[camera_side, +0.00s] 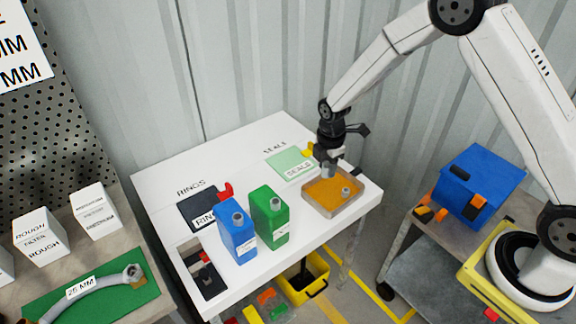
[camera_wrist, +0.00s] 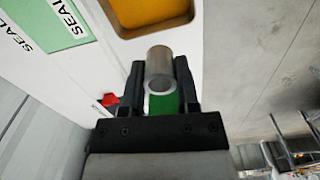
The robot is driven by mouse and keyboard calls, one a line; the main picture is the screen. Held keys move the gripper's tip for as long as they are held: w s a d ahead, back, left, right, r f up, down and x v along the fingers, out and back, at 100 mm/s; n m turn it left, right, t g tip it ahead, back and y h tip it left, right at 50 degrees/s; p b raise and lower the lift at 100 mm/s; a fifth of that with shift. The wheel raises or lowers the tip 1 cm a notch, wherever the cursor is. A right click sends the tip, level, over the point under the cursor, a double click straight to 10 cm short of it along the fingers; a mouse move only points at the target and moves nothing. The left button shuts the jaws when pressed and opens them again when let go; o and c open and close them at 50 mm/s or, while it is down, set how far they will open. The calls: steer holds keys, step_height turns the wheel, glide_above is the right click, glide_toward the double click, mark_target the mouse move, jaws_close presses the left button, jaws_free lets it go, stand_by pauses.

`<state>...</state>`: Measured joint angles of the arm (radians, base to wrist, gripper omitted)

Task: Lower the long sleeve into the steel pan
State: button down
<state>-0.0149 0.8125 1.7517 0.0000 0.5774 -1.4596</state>
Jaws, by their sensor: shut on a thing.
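My gripper (camera_side: 328,158) is shut on a grey metal sleeve (camera_side: 328,171), which points down near the back left edge of the steel pan (camera_side: 352,207). The pan is shallow, with an orange-brown inside, and a small grey cylindrical piece (camera_side: 345,191) stands in it. In the wrist view the sleeve (camera_wrist: 159,66) sits between the two black fingers of my gripper (camera_wrist: 158,85), its open round end showing. Part of the pan's pale rim (camera_wrist: 115,28) shows beyond it. The gap between the sleeve and the pan floor is hard to judge.
A green jug (camera_side: 268,215) and a blue jug (camera_side: 237,232) stand left of the pan on the white table (camera_side: 165,165). A pale green seals mat (camera_side: 289,164) lies behind it, with a yellow item (camera_side: 308,149) nearby. The table's right edge is close to the pan.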

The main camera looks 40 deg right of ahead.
glide_above(320, 192)
steer(key=shift+f, duration=2.65)
steer(key=shift+f, duration=0.15)
steer(key=shift+f, duration=1.2)
steer(key=shift+f, duration=2.55)
stand_by(1.2)
